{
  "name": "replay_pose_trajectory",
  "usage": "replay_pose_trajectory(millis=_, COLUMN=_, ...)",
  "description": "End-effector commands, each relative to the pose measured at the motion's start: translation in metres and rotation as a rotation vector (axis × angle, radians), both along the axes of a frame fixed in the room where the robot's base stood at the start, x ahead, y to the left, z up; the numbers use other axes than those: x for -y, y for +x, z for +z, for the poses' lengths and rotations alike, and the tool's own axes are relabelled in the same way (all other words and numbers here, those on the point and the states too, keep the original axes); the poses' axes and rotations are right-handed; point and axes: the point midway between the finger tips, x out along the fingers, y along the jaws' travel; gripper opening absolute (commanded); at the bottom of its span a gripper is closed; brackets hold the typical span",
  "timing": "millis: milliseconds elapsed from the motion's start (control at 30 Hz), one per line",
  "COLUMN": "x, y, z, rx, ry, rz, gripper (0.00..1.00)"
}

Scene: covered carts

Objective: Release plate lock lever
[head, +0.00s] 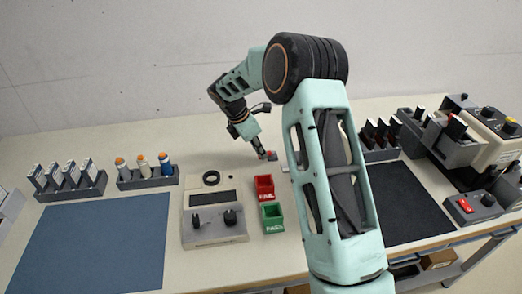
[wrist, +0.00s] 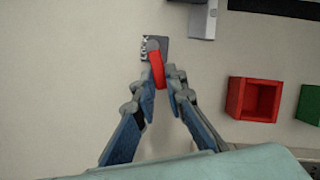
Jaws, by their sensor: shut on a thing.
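The plate lock lever (wrist: 156,64) is a red handle on a grey pivot and a small grey base plate (wrist: 141,50) with dark lettering in the wrist view. My gripper (wrist: 164,84) has its two fingertips closed around the free end of the red handle. In the head view my gripper (head: 262,154) reaches down to the same small red lever (head: 271,155) near the back of the table. The fingertips hide part of the handle's lower end.
A red bin (head: 264,188) and a green bin (head: 271,217) stand in front of the lever. A grey control box (head: 215,222) with two knobs is left of them. A blue mat (head: 95,245) lies at left, a dark mat (head: 400,205) at right. Bare tabletop surrounds the lever's left side.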

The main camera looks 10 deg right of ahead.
Motion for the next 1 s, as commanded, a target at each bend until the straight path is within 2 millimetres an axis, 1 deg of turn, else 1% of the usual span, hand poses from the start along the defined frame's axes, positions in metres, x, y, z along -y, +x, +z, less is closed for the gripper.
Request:
replay_pose_trajectory(millis=233, x=-0.001, y=0.0, z=0.0, rx=0.003, ry=0.002, rz=-0.003, gripper=0.0)
replay_pose_trajectory(millis=267, x=-0.001, y=0.0, z=0.0, rx=0.003, ry=0.002, rz=-0.003, gripper=0.15)
replay_pose_trajectory(millis=400, x=-0.001, y=0.0, z=0.0, rx=0.003, ry=0.002, rz=-0.002, gripper=0.29)
replay_pose_trajectory(millis=667, x=-0.001, y=0.0, z=0.0, rx=0.002, ry=0.002, rz=-0.001, gripper=0.29)
replay_pose_trajectory(millis=767, x=-0.003, y=0.0, z=0.006, rx=0.003, ry=0.001, rz=-0.001, gripper=0.29)
replay_pose_trajectory(millis=867, x=-0.008, y=-0.001, z=0.019, rx=0.004, ry=0.0, rz=0.001, gripper=0.29)
replay_pose_trajectory(millis=1000, x=-0.019, y=-0.005, z=0.046, rx=0.006, ry=0.001, rz=0.0, gripper=0.29)
